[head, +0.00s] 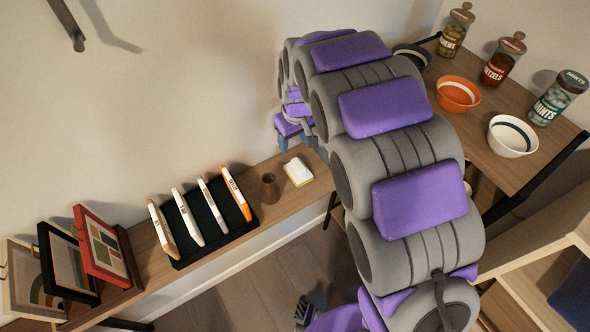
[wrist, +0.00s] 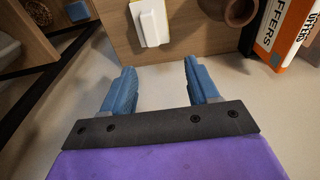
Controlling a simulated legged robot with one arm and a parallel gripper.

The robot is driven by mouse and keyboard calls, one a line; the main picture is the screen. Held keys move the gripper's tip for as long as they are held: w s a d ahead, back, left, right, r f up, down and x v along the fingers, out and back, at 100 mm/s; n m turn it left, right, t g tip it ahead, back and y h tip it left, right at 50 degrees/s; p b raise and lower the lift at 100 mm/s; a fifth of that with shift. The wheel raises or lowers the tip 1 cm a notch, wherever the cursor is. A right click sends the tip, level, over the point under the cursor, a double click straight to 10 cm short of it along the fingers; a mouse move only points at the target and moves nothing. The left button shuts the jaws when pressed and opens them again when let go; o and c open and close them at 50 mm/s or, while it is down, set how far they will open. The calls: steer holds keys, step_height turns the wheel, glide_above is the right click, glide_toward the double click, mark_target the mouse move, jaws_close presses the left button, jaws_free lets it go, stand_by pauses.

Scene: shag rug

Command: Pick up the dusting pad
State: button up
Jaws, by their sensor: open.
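The dusting pad is a small white block with a yellow edge (head: 298,171), lying on the wooden wall shelf (head: 322,183) near its right end. It also shows in the wrist view (wrist: 151,24), at the top, beyond my fingertips and roughly in line with the gap between them. My gripper (head: 297,143) has blue fingers and is open and empty. It is near the wall behind the pad, apart from it. The fingers also show in the wrist view (wrist: 160,76), spread wide.
A brown vase (head: 269,187) stands left of the pad, close by. Further left are a black rack (head: 182,264) of upright cases and several picture frames (head: 101,245). At right, a table (head: 480,145) holds an orange bowl (head: 458,92), a white bowl (head: 512,137) and jars (head: 503,60).

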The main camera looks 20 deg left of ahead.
steer(key=b, duration=0.1)
glide_above(299, 164)
steer(key=f, duration=0.6)
steer(key=shift+s+d+f, duration=0.1)
steer(key=shift+d+f, duration=0.25)
steer(key=shift+f, duration=0.05)
steer(key=shift+a+f, duration=0.3)
steer(key=shift+f, duration=0.2)
steer(key=f, duration=0.2)
steer(key=a+f+b, duration=0.1)
steer(key=f, duration=0.1)
steer(key=shift+d+f, duration=0.1)
steer(key=shift+f, duration=0.3)
steer(key=shift+d+r, duration=0.15)
steer(key=shift+d, duration=0.45)
steer(key=shift+a, duration=0.1)
steer(key=c, duration=0.3)
steer(key=shift+a, duration=0.45)
steer(key=c, duration=0.5)
steer(key=shift+d, duration=0.1)
steer(key=shift+c, duration=1.3)
steer(key=shift+d, duration=0.2)
